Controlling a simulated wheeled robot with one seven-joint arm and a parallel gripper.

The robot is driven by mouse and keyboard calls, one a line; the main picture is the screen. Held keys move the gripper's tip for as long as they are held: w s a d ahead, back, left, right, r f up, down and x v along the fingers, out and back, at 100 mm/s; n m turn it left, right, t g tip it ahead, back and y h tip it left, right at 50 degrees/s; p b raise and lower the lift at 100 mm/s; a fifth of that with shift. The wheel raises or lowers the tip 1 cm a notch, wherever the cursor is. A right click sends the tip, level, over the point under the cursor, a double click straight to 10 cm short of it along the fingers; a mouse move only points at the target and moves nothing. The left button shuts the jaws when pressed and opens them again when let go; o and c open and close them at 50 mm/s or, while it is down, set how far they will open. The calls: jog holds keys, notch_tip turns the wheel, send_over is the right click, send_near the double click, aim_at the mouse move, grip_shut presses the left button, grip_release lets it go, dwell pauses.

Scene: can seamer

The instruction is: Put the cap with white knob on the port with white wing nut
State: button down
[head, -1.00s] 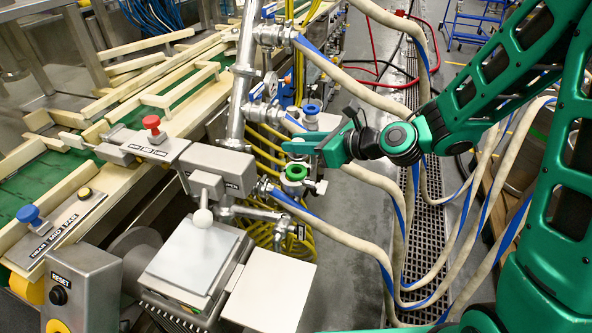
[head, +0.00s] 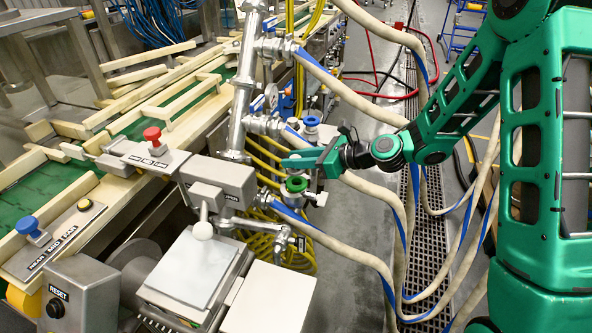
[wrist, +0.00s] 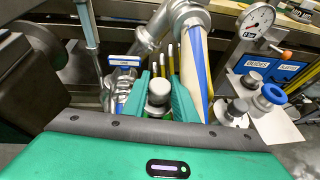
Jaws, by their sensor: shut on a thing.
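My gripper (head: 300,158) is at the centre of the head view, just above and behind a port with a green ring (head: 296,184). In the wrist view its green fingers (wrist: 158,98) are closed on both sides of a pale grey round knob, which I take to be the cap with white knob (wrist: 158,90). The underside of the cap is hidden. A small pale fitting (head: 321,198) sticks out at the right of the green-ringed port; I cannot tell whether it is the white wing nut. Another port with a blue ring (head: 311,122) stands farther back.
Thick pale hoses (head: 355,187) run close on the right, and a steel pipe (head: 243,85) rises on the left. A pressure gauge (wrist: 257,22) shows in the wrist view.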

jog(key=shift+w+d+f, duration=0.1)
jog(key=shift+w+f, duration=0.15)
jog(key=shift+f, duration=1.9)
jog(key=c, duration=1.4)
grip_release()
jog(key=shift+f, duration=0.1)
jog(key=shift+c, duration=0.2)
jog(key=shift+s+d+r, duration=0.1)
jog(key=shift+d+r, duration=0.1)
jog(key=shift+d, duration=0.05)
jog(key=v, duration=1.1)
jog(key=shift+s+d, duration=0.15)
jog(key=shift+s, duration=0.05)
